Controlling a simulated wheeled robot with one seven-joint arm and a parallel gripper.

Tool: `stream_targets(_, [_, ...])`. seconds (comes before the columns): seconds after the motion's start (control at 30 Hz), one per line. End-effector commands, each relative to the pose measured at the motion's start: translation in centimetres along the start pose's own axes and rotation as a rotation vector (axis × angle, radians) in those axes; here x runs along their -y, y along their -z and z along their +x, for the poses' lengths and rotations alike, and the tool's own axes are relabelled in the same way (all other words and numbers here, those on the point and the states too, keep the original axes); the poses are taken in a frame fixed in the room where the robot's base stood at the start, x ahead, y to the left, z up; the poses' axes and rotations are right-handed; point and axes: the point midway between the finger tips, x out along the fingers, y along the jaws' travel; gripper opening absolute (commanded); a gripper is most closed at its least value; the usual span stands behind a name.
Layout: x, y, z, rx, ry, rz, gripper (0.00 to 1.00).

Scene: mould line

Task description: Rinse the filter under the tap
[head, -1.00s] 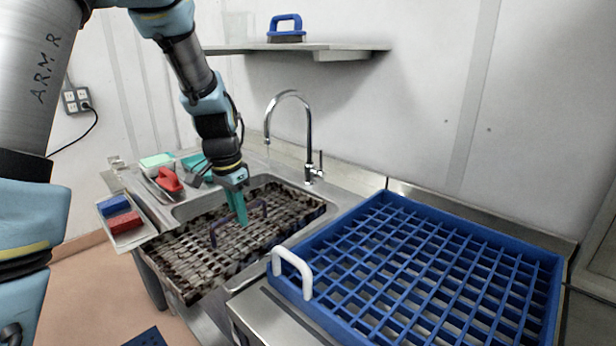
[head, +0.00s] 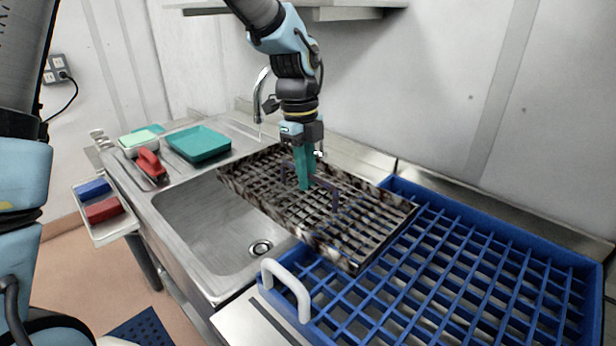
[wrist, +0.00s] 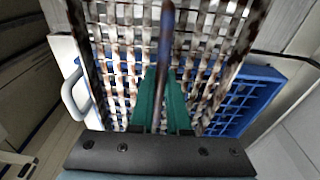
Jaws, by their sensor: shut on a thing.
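The filter (head: 345,232) is a dark, mottled metal grid with a purple-grey handle. It shows stains and also fills much of the wrist view (wrist: 205,45). My gripper (head: 304,185) is shut on the filter's handle, and its green fingers also show on the handle in the wrist view (wrist: 160,100). The filter hangs at a slight tilt, with its left part over the sink (head: 185,225) and its right part over the left edge of the blue rack. The tap (head: 258,95) stands behind the sink, partly hidden by my arm. I cannot tell whether water runs.
The blue rack (head: 570,255) with a white handle (head: 285,285) fills the right counter. A teal tray (head: 198,146), a red brush (head: 150,163) and a tray of blue and red blocks (head: 120,232) sit at left. A shelf (head: 345,14) hangs above.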

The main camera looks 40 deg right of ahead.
Motion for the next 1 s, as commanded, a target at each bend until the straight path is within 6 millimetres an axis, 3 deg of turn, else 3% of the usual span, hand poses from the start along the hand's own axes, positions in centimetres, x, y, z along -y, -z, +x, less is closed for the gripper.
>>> stream_targets(1.0, [5.3,-7.9,0.7,0.001,0.001,-0.003,0.00])
